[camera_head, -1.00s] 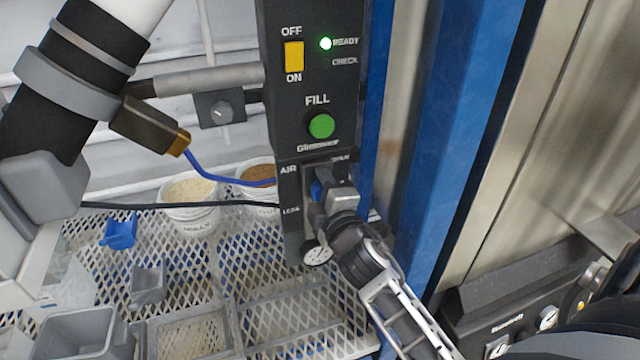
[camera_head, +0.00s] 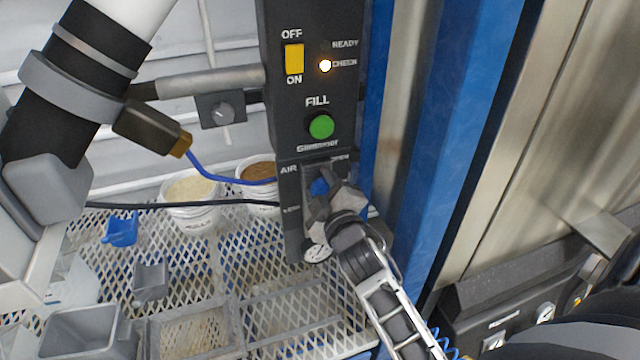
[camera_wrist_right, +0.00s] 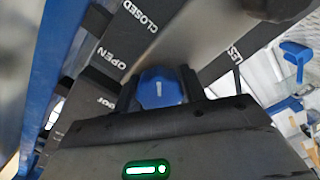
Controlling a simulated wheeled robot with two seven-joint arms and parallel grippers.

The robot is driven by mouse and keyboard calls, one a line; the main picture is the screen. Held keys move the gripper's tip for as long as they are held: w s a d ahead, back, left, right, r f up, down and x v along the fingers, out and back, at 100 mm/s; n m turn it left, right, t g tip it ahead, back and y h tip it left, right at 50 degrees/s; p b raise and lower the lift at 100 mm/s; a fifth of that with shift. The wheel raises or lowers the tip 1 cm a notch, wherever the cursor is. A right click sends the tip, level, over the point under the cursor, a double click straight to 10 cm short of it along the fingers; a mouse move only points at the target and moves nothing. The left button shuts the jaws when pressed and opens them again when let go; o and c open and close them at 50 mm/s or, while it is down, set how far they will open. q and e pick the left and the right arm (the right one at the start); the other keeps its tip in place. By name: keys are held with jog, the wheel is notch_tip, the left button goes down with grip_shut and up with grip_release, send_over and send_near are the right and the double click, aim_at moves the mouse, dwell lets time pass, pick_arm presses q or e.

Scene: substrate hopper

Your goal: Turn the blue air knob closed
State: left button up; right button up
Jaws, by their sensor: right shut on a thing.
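The blue air knob (camera_head: 319,186) sits on the lower part of the black control panel (camera_head: 312,100), mostly covered by my right gripper in the head view. My right gripper (camera_head: 330,198) is shut on the knob, its fingers on either side of it. In the right wrist view the knob (camera_wrist_right: 157,88) shows between the dark fingers, with a short white mark on its face. The words OPEN, CLOSED and part of LESS show on the panel around it. My left gripper is not in view.
The panel has a yellow switch (camera_head: 294,58), a green FILL button (camera_head: 321,126) and a lit orange lamp (camera_head: 325,66) by CHECK. A round gauge (camera_head: 317,252) sits below the knob. A blue post (camera_head: 455,130) stands close on the right.

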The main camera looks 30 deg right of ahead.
jog(key=o, duration=1)
